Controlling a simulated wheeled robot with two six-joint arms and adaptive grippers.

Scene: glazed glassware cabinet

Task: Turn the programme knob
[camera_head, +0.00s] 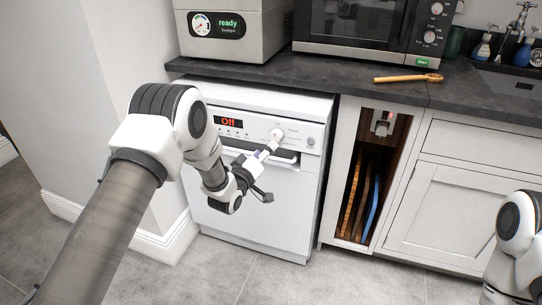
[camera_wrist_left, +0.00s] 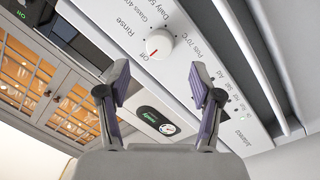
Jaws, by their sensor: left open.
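The programme knob (camera_head: 277,134) is a round white dial on the front panel of the white dishwasher (camera_head: 252,205). In the left wrist view the knob (camera_wrist_left: 159,43) has a red pointer line towards the "Off" label. Labels around it include Rinse, Glass, Daily and Pots 70°C. The display (camera_head: 228,121) reads "Off" in red. My left gripper (camera_head: 266,172) is in front of the dishwasher, just below the knob. In the wrist view its two fingers (camera_wrist_left: 160,80) are apart and empty, with the knob beyond the gap between them. My right gripper is out of view.
A handle recess (camera_head: 285,156) runs below the panel. A smaller round button (camera_head: 310,141) is right of the knob. The dark worktop (camera_head: 330,75) above carries a steel appliance (camera_head: 233,47), a microwave (camera_head: 360,25) and a wooden spoon (camera_head: 408,78). An open tray niche (camera_head: 365,190) is to the right.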

